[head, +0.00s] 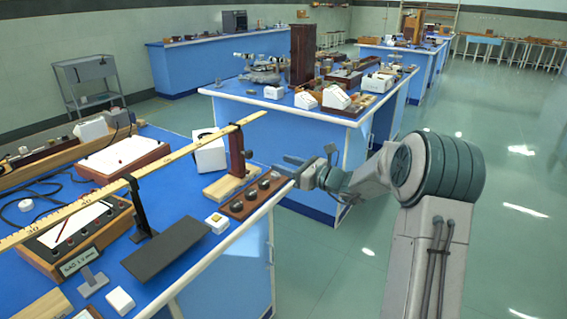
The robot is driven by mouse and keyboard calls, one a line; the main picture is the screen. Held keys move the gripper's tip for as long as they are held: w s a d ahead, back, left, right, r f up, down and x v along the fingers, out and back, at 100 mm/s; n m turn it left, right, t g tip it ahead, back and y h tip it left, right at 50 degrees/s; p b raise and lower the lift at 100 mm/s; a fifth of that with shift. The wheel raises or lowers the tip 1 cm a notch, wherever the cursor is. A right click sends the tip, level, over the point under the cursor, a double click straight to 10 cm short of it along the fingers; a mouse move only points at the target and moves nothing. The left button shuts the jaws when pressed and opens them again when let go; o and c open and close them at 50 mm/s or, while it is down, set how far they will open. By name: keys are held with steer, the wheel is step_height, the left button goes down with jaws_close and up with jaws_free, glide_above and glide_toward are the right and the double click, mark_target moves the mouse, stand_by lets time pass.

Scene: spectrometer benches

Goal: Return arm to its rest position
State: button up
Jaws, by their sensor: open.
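My arm (400,172) comes in from the right and reaches left toward the right edge of the near blue bench (205,262). My gripper (290,165) is at its end, above the far right corner of that bench. Its fingers point left and are small in the view. It is open and I see nothing held in it. A wooden block with dark round knobs (250,195) lies on the bench just left of and below the gripper. I cannot tell how far above the bench the gripper is.
A long yellow ruler (165,160) spans the near bench on dark stands (237,152). A dark flat plate (165,248) and a small white block (217,222) lie near its edge. A second bench (345,120) with instruments stands behind. The green floor (510,200) at right is clear.

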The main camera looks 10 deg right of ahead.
steer(key=s+a+r+n+g+h+p, duration=0.2)
steer(key=s+a+r+n+g+p, duration=0.15)
steer(key=s+n, duration=0.5)
steer(key=s+a+r+n+g+h+p, duration=0.25)
steer(key=s+a+n+g, duration=0.25)
steer(key=s, duration=0.6)
steer(key=s+d+r+n+h+p, duration=0.2)
steer(key=s+d+n+h+p, duration=0.2)
steer(key=s, duration=0.6)
steer(key=s+d+r+n+h+p, duration=0.2)
steer(key=s+d+n+h+p, duration=0.2)
steer(key=s+n, duration=0.5)
steer(key=shift+s+d+g+h, duration=0.35)
steer(key=shift+d+g, duration=0.1)
steer(key=shift+d, duration=0.75)
steer(key=shift+c, duration=0.3)
